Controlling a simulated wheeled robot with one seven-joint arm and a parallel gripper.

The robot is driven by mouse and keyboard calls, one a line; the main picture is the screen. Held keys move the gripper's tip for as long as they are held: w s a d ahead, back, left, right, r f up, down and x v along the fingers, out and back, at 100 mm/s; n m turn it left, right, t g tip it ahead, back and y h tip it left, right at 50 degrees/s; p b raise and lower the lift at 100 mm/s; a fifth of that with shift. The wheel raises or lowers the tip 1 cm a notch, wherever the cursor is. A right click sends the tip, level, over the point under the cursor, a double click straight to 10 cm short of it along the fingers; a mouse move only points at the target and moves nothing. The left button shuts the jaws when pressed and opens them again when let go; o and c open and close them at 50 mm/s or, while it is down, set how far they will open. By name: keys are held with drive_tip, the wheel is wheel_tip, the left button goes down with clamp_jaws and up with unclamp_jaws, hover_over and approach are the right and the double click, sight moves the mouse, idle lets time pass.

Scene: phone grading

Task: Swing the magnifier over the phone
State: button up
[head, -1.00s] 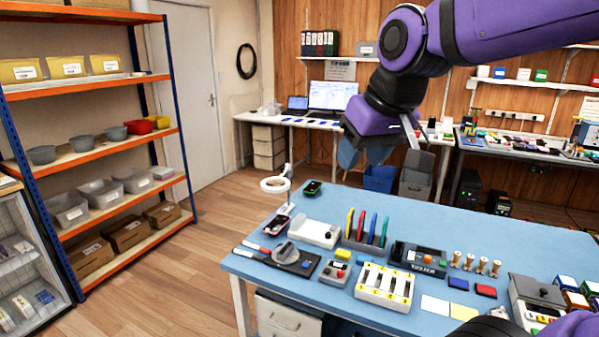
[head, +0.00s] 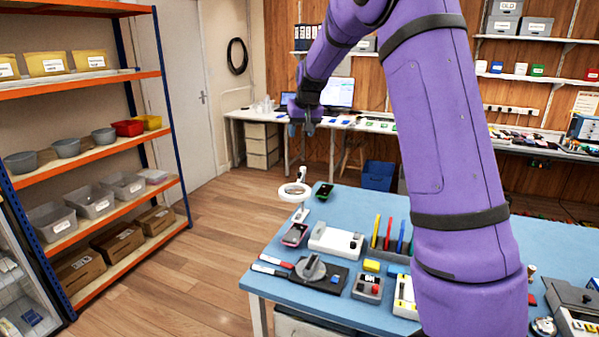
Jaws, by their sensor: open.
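The magnifier (head: 294,192) is a white ring on a thin upright stand at the back left corner of the blue table. A pink-edged phone (head: 295,234) lies on the table below and in front of the ring.
The blue table (head: 262,283) also holds a white device (head: 335,242), a black dial unit (head: 318,272), markers and a pen holder. My arm hides much of the table's right side. A shelf rack (head: 90,160) stands left; the floor between is clear.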

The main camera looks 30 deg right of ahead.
approach(300, 173)
drive_tip(key=shift+h, duration=0.3)
drive_tip(key=x, duration=0.8)
drive_tip(key=shift+w+a+f, duration=0.25)
drive_tip(key=shift+w+f, duration=0.05)
drive_tip(key=shift+f, duration=0.05)
clamp_jaws()
